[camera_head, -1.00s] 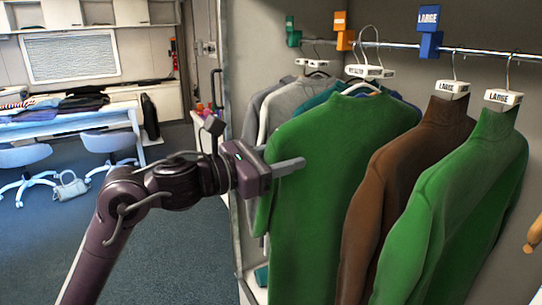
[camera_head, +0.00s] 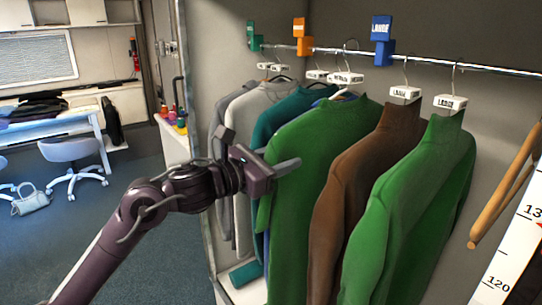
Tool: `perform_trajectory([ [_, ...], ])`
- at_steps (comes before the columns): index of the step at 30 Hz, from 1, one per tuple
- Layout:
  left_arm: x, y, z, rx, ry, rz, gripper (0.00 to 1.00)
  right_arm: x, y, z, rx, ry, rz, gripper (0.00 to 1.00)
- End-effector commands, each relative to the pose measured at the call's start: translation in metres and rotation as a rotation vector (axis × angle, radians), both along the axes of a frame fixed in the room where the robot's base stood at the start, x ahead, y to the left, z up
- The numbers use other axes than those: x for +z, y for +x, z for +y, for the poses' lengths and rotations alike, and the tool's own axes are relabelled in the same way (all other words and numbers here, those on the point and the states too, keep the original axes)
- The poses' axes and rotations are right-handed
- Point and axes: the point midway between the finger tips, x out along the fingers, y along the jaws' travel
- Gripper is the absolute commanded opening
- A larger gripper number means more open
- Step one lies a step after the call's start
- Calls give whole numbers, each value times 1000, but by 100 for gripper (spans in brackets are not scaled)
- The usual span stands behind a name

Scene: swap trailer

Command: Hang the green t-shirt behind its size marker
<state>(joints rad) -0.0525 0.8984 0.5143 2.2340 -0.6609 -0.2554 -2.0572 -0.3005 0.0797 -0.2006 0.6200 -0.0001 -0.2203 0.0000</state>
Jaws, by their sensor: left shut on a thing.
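The green t-shirt (camera_head: 322,150) hangs from a white-tagged hanger (camera_head: 347,78) near the rod's middle; the tag seems to read medium. My left gripper (camera_head: 285,168) is shut at this shirt's left shoulder and sleeve edge, and its fingers cover part of the cloth. The rod (camera_head: 480,67) carries a green marker (camera_head: 253,36), an orange marker (camera_head: 301,38) and a blue marker (camera_head: 381,40) that reads large. A second green garment (camera_head: 415,195), with a large tag (camera_head: 450,102), hangs at the right. My right gripper is not in view.
A brown garment (camera_head: 345,190) hangs between the two green ones. Grey (camera_head: 262,110) and teal (camera_head: 285,115) garments hang behind to the left. A wooden bar (camera_head: 500,190) and a measuring scale (camera_head: 510,265) stand at the right.

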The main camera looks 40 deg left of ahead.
Motion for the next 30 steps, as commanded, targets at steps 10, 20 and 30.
perform_trajectory([
  [10, 4, 27, -10, 0, -2, -4, 0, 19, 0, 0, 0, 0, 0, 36],
  [20, 5, 51, -19, -1, -4, -4, 0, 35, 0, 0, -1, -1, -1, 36],
  [30, 4, 77, -28, 0, -4, -4, 0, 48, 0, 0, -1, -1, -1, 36],
])
